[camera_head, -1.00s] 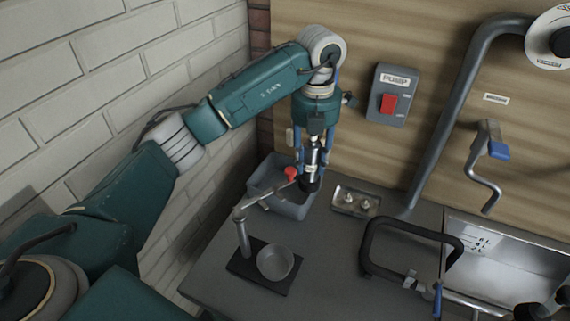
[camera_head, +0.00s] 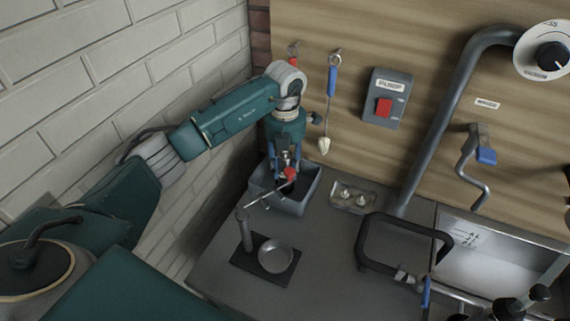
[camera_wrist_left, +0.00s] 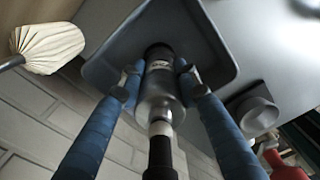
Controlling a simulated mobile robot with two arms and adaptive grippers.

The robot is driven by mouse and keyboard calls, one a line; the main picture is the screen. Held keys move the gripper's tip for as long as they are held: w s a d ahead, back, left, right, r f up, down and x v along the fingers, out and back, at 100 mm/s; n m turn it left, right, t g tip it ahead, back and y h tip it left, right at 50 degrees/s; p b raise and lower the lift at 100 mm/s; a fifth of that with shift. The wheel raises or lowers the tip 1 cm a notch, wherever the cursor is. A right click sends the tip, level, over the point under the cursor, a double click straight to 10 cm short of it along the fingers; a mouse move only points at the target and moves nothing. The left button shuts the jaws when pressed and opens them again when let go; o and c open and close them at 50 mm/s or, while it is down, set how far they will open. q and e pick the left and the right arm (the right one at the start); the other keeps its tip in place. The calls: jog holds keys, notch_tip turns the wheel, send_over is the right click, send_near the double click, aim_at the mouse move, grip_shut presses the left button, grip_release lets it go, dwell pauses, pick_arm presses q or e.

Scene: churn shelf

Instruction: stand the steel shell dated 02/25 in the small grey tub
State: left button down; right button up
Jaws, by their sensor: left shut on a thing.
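My left gripper (camera_head: 287,166) is shut on a steel shell (camera_wrist_left: 160,92), a grey cylinder with a pale label too small to read. The blue fingers grip its two sides. The small grey tub (camera_head: 312,193) stands at the back left of the bench, and the gripper points down over it. In the left wrist view the tub (camera_wrist_left: 224,62) surrounds the shell's dark far end. I cannot tell whether that end touches the tub floor. In the head view the gripper and a red knob partly hide the shell. My right gripper is not in view.
A lever stand (camera_head: 245,232) with the red knob (camera_head: 290,174) and a round pan (camera_head: 276,257) is in front of the tub. A small metal tray (camera_head: 345,202) is right of it. A brush (camera_head: 324,145) hangs behind. The brick wall (camera_head: 130,70) is close on the left.

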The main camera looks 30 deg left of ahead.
pick_arm(q)
jog(key=shift+w, duration=0.1)
jog(key=c, duration=1.3)
grip_release()
jog(key=shift+o, duration=0.2)
jog(key=shift+r, duration=0.2)
jog(key=shift+r+b, duration=0.3)
jog(key=shift+r, duration=0.05)
notch_tip(320, 180, up, 10)
jog(key=b, duration=0.2)
jog(key=shift+f+b, duration=0.15)
jog(key=shift+b, duration=0.25)
jog(key=shift+r, duration=0.7)
